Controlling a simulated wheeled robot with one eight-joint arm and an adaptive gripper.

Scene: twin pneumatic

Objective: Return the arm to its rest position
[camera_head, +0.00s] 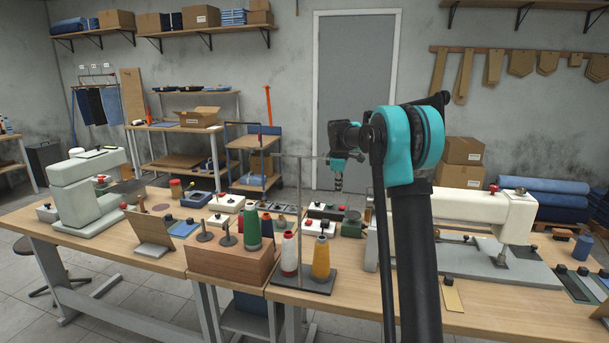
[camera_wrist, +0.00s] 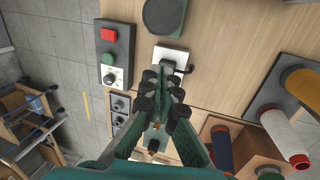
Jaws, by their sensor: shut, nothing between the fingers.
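My arm rises in front of the tables in the head view, with a dark upper link and a teal joint. It is bent at the top, and my gripper (camera_head: 338,183) hangs downward over the far part of the table, beyond the thread cones. In the wrist view my gripper (camera_wrist: 166,82) points down over the tabletop. Its dark fingers are shut with nothing between them. A white switch box (camera_wrist: 171,57) lies just beyond the fingertips in that view, and a box with red and green buttons (camera_wrist: 117,58) is to their left. Neither appears held.
Green (camera_head: 252,227), white (camera_head: 289,254) and yellow (camera_head: 321,257) thread cones stand near a thin upright post. A white sewing machine (camera_head: 470,207) is on the right, another (camera_head: 85,190) on the left. Several control boxes crowd the tabletop. Air above the table is mostly free.

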